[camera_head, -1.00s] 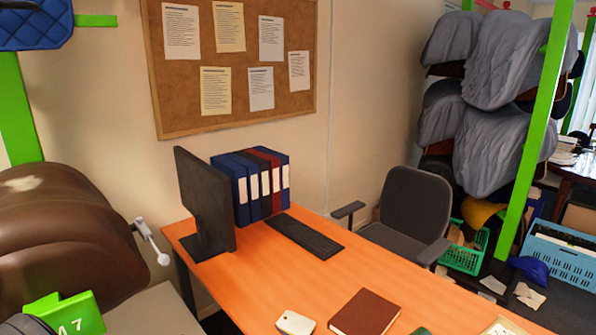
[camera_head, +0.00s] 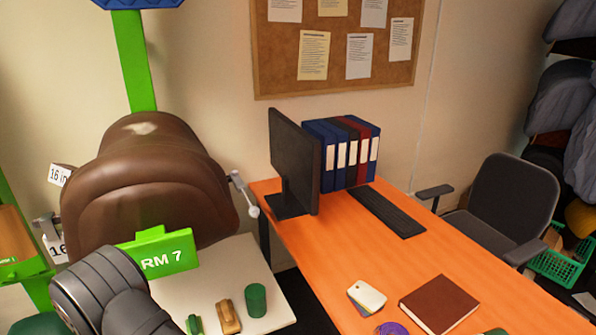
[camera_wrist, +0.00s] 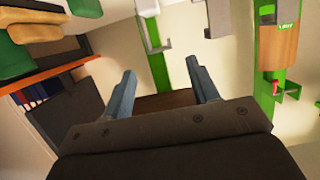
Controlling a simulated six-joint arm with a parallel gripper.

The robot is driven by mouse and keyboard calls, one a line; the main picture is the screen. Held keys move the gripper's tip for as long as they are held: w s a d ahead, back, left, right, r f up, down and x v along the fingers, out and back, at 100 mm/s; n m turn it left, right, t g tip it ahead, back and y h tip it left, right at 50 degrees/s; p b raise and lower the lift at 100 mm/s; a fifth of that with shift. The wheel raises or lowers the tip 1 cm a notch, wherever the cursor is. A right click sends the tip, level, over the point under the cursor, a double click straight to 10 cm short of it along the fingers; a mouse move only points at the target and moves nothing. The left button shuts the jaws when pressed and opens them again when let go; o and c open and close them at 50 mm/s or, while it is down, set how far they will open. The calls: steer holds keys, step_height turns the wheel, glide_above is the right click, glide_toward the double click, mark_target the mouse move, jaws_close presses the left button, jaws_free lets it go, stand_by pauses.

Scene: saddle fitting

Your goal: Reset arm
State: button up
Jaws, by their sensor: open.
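My gripper (camera_wrist: 160,93) shows in the wrist view with its two grey-blue fingers spread apart and nothing between them. Beyond the fingertips are a brown surface, a green post and a pale wall. In the head view my dark arm is at the lower left, in front of the pale table; the gripper itself cannot be made out there. A brown saddle (camera_head: 150,185) sits behind the arm on a green post, with a green sign reading "RM 7" (camera_head: 160,254) in front of it.
A pale table (camera_head: 240,275) holds a green cylinder (camera_head: 256,300) and a tan brush-like block (camera_head: 229,317). To the right, an orange desk (camera_head: 350,250) carries a monitor (camera_head: 295,165), binders (camera_head: 342,153), a keyboard (camera_head: 386,211) and a brown book (camera_head: 440,304). A grey chair (camera_head: 510,200) stands beyond the desk.

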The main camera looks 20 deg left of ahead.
steer(key=x, duration=1)
steer(key=shift+f, duration=0.2)
steer(key=r, duration=0.4)
steer(key=shift+w+d+r, duration=0.2)
steer(key=shift+r, duration=0.2)
steer(key=w+d+r+m+t+h, duration=0.15)
steer(key=w+d+r, duration=0.35)
steer(key=w+d, duration=0.55)
steer(key=w+d+r+m+t+h, duration=0.1)
steer(key=w+d+r+m+h, duration=0.25)
steer(key=w+d, duration=0.65)
steer(key=w+d+r+m+t+h, duration=0.15)
steer(key=w+d+r, duration=0.4)
steer(key=d, duration=0.95)
steer(key=w+d+r+m+h, duration=0.1)
steer(key=w+d+m+h, duration=0.1)
steer(key=d, duration=0.8)
steer(key=w+d+r+m+h, duration=0.2)
steer(key=d+h, duration=0.2)
steer(key=d, duration=0.7)
steer(key=shift+w+r, duration=0.25)
steer(key=shift+m+h, duration=0.25)
